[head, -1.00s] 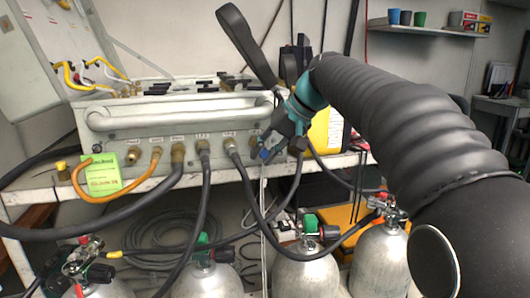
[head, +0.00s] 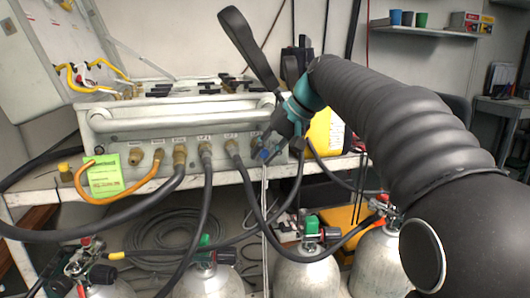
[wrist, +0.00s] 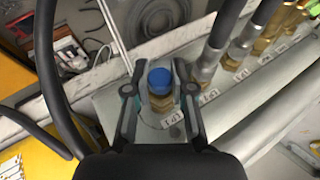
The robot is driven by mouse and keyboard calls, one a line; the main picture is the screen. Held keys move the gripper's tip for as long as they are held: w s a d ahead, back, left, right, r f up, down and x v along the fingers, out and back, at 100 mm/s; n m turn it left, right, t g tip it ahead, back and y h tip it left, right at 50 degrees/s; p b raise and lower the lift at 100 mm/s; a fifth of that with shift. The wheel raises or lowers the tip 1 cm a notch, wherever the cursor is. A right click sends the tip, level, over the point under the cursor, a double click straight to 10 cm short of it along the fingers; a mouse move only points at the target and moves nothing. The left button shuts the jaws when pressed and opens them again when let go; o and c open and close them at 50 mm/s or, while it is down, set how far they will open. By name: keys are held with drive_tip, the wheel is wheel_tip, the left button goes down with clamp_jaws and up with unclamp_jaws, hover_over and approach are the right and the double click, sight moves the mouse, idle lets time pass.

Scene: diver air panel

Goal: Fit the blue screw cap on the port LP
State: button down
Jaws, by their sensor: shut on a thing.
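The blue screw cap (wrist: 160,78) is between the fingertips of my gripper (wrist: 160,91) in the wrist view. My gripper is shut on it. A brass fitting, the port (wrist: 160,101), shows right behind the cap and lines up with it in this view. A white label (wrist: 172,121) beside the port is too small to read surely. I cannot tell whether the cap touches the port or is on its thread. In the head view, my gripper (head: 267,151) is at the right end of the panel front, and the blue cap (head: 264,154) shows as a small spot.
The grey air panel (head: 110,119) stands on a white bench (head: 40,194). Black hoses (head: 207,185) leave its other ports, close beside my gripper. Gas cylinders (head: 305,275) stand below in front. A yellow container (head: 327,130) is behind my gripper.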

drive_tip(key=shift+w, duration=0.15)
drive_tip(key=c, duration=0.9)
unclamp_jaws()
